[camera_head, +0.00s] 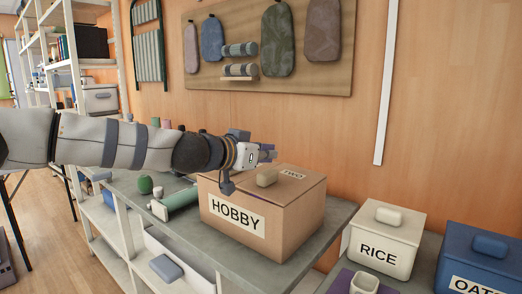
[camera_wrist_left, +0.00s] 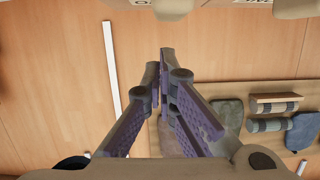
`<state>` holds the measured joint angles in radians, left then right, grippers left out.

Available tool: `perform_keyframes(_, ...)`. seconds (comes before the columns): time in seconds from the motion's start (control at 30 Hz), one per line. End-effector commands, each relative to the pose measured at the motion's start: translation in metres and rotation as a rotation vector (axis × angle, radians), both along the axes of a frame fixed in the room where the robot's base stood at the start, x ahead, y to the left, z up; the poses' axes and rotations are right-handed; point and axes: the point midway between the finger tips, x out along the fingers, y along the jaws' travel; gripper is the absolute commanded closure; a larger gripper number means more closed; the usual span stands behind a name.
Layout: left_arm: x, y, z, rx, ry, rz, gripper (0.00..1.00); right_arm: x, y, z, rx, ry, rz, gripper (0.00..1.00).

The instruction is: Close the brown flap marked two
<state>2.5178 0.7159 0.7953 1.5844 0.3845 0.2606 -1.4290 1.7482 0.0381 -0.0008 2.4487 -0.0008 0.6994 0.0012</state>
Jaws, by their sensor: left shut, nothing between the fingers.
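The brown cardboard box (camera_head: 268,225) labelled HOBBY stands on the grey table. Its brown flap with the TWO label (camera_head: 292,174) looks to lie flat across the top. A small beige block-like piece (camera_head: 267,178) is on the box top. My left gripper (camera_head: 270,154) is over the back of the box top, pointing right, shut and empty; its gap to the flap is hard to judge. In the left wrist view the fingers (camera_wrist_left: 163,60) are together, and part of the box top (camera_wrist_left: 215,5) shows at the upper edge. My right gripper is not in view.
A white RICE bin (camera_head: 383,250) and a blue OATS bin (camera_head: 485,260) stand to the right. A wooden wall with a hanging board (camera_head: 330,78) is behind.

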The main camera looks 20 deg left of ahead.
Motion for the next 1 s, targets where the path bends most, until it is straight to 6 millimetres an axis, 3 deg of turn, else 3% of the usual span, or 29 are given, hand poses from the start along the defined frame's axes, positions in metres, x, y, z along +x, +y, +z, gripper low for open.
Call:
perform_keyframes(0.03,0.001,0.0,-0.012,-0.003,0.007,0.0,1.0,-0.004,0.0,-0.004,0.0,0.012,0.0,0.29)
perform_keyframes(0.1,0.0,0.0,-0.017,-0.001,0.005,-0.001,1.0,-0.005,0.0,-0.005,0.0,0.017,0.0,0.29)
perform_keyframes(0.5,0.0,0.001,-0.018,0.0,-0.003,0.001,1.0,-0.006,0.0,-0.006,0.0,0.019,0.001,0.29)
perform_keyframes(0.67,0.001,0.004,-0.032,-0.049,0.019,0.0,1.0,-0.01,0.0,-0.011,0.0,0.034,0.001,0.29)
perform_keyframes(0.9,0.0,0.003,-0.027,-0.045,0.014,0.0,1.0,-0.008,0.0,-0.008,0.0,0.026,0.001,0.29)
perform_keyframes(1.0,-0.003,0.002,-0.015,-0.044,0.009,-0.001,1.0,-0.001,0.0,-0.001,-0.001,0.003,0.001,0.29)
